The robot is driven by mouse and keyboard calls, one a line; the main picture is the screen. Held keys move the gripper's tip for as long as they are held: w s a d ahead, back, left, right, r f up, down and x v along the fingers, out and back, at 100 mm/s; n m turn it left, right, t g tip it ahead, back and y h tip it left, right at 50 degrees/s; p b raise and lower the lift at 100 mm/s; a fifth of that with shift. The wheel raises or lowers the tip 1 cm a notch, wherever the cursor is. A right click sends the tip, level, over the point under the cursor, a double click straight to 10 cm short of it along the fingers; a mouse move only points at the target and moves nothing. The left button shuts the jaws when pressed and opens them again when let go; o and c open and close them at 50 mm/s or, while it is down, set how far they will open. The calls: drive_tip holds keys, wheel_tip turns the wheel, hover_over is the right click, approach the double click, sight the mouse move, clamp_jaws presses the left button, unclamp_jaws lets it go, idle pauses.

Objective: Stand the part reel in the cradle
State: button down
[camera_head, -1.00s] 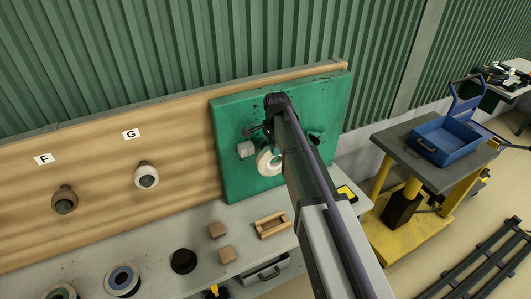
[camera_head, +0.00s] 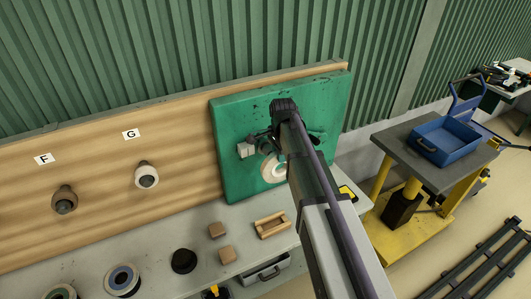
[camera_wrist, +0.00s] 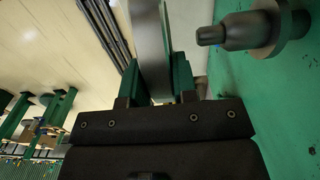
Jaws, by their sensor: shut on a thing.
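The reel (camera_head: 273,168), a pale ring with a light centre, is in front of the green panel in the head view, partly hidden by my arm. In the wrist view the reel (camera_wrist: 150,40) shows edge-on as a pale grey disc. My gripper (camera_wrist: 155,75) is shut on its rim, with one green finger on each side. In the head view my arm hides the fingers. The wooden cradle (camera_head: 272,225), a small open tray-like frame, sits empty on the bench, below the reel in the picture.
The green panel (camera_head: 228,130) stands behind the reel. A grey peg with a flange (camera_wrist: 250,32) sticks out of it, right of the reel in the wrist view. Brown blocks (camera_head: 217,230), a black ring (camera_head: 184,261) and another reel (camera_head: 122,280) lie on the bench (camera_head: 200,280).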

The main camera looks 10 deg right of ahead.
drive_tip(key=shift+s, duration=0.1)
drive_tip(key=shift+s+d, duration=0.25)
drive_tip(key=shift+s, duration=0.5)
drive_tip(key=shift+s+d, duration=0.2)
drive_tip(key=shift+s, duration=0.6)
drive_tip(key=shift+s+d, duration=0.25)
drive_tip(key=shift+s, duration=0.5)
wheel_tip(320, 180, down, 12)
drive_tip(key=w+a+y+b, duration=0.1)
drive_tip(key=a+y+b, duration=0.1)
drive_tip(key=b, duration=1)
drive_tip(key=shift+a+r+g, duration=0.2)
drive_tip(key=shift+a+g, duration=0.1)
drive_tip(key=shift+a, duration=0.15)
drive_tip(key=shift+f, duration=0.15)
wheel_tip(320, 180, down, 6)
drive_tip(key=b, duration=0.6)
drive_tip(key=shift+f+b, duration=0.15)
drive_tip(key=shift+b, duration=0.2)
